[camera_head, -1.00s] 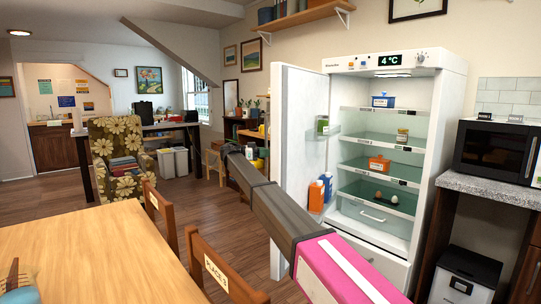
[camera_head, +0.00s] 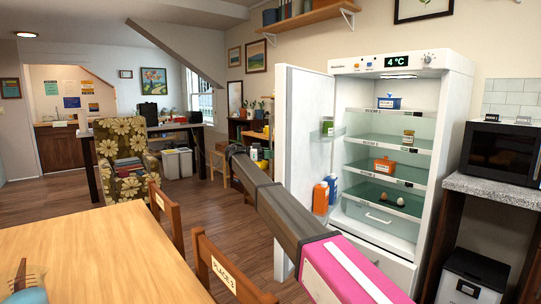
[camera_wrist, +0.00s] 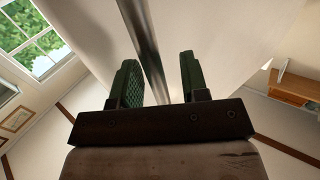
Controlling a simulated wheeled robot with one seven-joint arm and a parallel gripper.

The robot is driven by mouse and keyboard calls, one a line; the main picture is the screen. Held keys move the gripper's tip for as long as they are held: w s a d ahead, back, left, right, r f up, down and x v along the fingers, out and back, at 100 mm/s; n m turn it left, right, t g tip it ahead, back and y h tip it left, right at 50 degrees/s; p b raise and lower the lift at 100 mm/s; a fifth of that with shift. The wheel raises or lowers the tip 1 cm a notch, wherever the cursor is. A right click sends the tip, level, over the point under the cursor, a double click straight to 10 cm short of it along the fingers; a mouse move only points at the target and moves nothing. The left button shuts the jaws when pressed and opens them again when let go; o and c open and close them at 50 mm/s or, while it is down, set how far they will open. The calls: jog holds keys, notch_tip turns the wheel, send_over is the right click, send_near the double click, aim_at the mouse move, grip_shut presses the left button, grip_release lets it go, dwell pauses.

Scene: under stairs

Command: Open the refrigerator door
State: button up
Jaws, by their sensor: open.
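The white refrigerator (camera_head: 453,150) stands against the back wall with its interior lit and in plain view. Its door (camera_head: 303,125) is swung wide open to the left, with bottles on its inner shelves. In the wrist view the door's outer face (camera_wrist: 215,40) fills the upper middle, and a long metal handle bar (camera_wrist: 147,45) runs down between the two green fingers of my gripper (camera_wrist: 160,80). The fingers are apart, one on each side of the bar.
A wooden table (camera_head: 90,250) with chairs (camera_head: 215,270) is at the front left, close to my arm. A counter with a microwave (camera_head: 502,152) stands right of the refrigerator. A flowered armchair (camera_head: 125,160) is farther back. The floor between the table and armchair is clear.

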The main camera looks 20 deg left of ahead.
jog(key=v, duration=1)
jog(key=shift+a, duration=0.3)
